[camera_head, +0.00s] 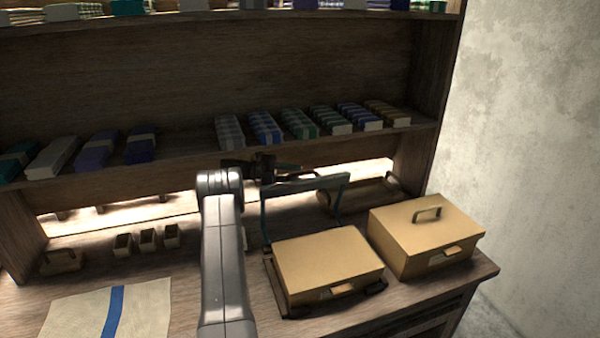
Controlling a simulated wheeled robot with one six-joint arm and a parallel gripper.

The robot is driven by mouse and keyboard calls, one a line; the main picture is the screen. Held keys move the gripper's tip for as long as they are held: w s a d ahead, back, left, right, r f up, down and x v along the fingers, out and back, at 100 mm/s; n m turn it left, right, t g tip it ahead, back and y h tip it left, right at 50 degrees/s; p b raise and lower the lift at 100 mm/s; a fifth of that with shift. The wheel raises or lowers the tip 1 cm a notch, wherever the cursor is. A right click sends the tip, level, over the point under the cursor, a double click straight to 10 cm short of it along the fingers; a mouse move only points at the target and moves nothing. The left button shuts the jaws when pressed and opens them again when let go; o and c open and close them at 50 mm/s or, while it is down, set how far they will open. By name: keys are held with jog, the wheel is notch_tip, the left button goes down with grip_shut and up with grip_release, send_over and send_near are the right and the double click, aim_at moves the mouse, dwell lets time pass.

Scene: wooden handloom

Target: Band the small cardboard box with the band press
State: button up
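The band press is a dark metal frame with a flat base (276,282) and a raised grey-green crossbar (322,182) on two uprights at its back. A tan cardboard box (325,258) with a front tab sits on the base, in front of the raised bar. A second tan box (410,232) with a handle on its lid stands just right of the press. My gripper (288,172) is dark and lies behind and above the press, close to the bar's left end. Whether it touches the bar, and whether its fingers are open or shut, is not clear.
Shelves (180,156) with several folded cloths stand behind the bench. A pale cloth with a blue stripe (112,312) lies at the front left. Several small wooden bins (147,240) stand behind it. A dark cylinder (365,195) lies behind the press. A wall is at right.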

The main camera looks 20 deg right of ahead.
jog(key=shift+x, duration=1.3)
jog(key=shift+s, duration=0.1)
grip_shut()
jog(key=shift+s, duration=0.1)
